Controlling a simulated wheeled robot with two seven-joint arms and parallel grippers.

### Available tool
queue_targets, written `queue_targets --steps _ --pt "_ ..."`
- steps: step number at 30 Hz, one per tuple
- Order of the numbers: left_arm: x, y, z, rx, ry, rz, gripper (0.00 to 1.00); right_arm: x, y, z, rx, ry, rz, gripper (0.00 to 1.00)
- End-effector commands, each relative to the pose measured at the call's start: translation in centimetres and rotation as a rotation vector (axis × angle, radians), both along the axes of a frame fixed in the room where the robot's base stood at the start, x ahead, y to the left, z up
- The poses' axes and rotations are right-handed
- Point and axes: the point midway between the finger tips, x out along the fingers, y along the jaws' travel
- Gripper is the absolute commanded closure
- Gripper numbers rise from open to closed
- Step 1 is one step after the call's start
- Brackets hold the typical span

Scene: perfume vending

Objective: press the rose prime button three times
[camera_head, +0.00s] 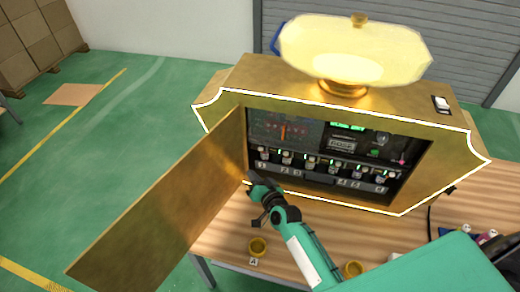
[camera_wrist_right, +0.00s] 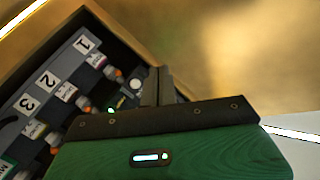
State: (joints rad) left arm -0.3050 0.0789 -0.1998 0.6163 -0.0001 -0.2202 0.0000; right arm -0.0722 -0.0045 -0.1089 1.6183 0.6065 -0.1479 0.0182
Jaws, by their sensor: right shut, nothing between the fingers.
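The gold vending machine (camera_head: 225,88) stands on the table, with its dark inner panel (camera_head: 265,122) exposed. Several small bottles or nozzles line the panel above number labels. My right gripper (camera_head: 251,176) is shut and empty at the panel's lower left, near label 1. In the right wrist view, its closed fingers (camera_wrist_right: 157,84) are beside a pale round button (camera_wrist_right: 136,84); whether they touch it I cannot tell. Label 1 (camera_wrist_right: 86,44) is to the left of that button. I cannot read which button is rose prime. My left gripper is not in view.
The machine's gold door (camera_head: 165,205) hangs open to the left, close to my right gripper. A small gold cup (camera_head: 258,246) is on the wooden table (camera_head: 222,232) by a label A; another (camera_head: 353,269) is to its right.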

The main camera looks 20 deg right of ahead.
Motion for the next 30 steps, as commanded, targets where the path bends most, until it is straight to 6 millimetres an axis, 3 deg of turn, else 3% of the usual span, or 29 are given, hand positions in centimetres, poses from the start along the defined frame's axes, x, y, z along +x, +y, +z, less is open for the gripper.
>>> queue_targets --steps 18,30 --pt "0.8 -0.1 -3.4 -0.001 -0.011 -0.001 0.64 6.2 -4.2 -0.1 -0.003 -0.002 0.001 1.0" --pt "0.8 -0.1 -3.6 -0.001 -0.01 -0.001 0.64 7.1 -4.8 0.0 -0.001 0.001 0.001 1.0"
